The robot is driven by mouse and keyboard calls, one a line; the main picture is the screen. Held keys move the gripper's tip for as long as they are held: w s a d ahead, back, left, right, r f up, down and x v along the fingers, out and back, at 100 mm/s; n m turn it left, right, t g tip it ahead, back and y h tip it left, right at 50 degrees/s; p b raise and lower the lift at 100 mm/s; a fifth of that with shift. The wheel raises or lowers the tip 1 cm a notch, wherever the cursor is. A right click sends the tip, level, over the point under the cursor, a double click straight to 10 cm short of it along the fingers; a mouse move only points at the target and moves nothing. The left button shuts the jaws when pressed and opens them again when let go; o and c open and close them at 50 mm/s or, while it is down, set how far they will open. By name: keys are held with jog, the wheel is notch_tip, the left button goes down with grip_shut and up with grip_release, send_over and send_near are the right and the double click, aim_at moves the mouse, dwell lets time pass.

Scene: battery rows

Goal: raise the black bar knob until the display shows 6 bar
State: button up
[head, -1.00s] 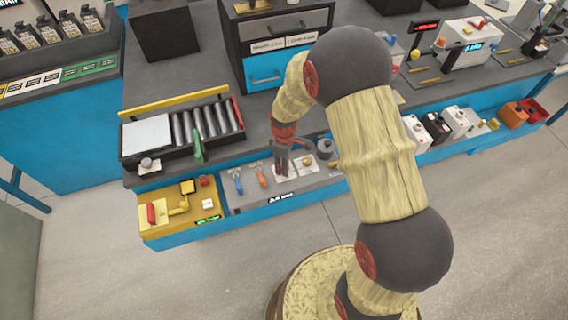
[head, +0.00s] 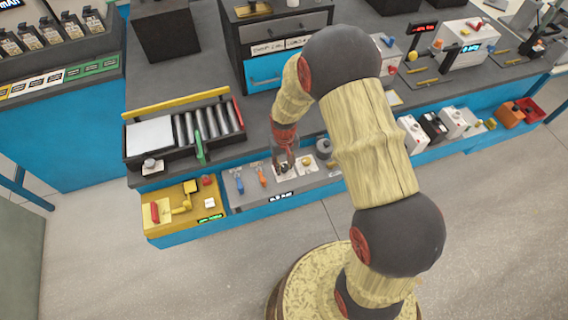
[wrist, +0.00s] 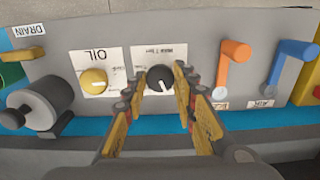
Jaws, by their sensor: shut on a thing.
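The black bar knob (wrist: 159,79) stands on a white label plate on the grey panel, with a white pointer mark on its face. My gripper (wrist: 159,84) has a finger on each side of the knob and is shut on it. In the head view my gripper (head: 284,167) reaches down to the panel and hides most of the knob. The small display (head: 281,196) is on the panel's front edge below the gripper; its digits are too small to read surely.
A yellow OIL knob (wrist: 94,82) is left of the black knob in the wrist view. An orange lever (wrist: 233,65) and a blue lever (wrist: 291,64) stand to its right. A grey cylindrical fitting (wrist: 40,107) is at the far left.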

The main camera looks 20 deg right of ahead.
aim_at(284, 167)
jog(key=m+p, duration=0.1)
jog(key=m, duration=0.4)
jog(key=shift+m, duration=2.6)
jog(key=shift+p, duration=0.3)
jog(key=o, duration=1.2)
jog(key=shift+c, duration=0.2)
notch_tip(284, 167, up, 12)
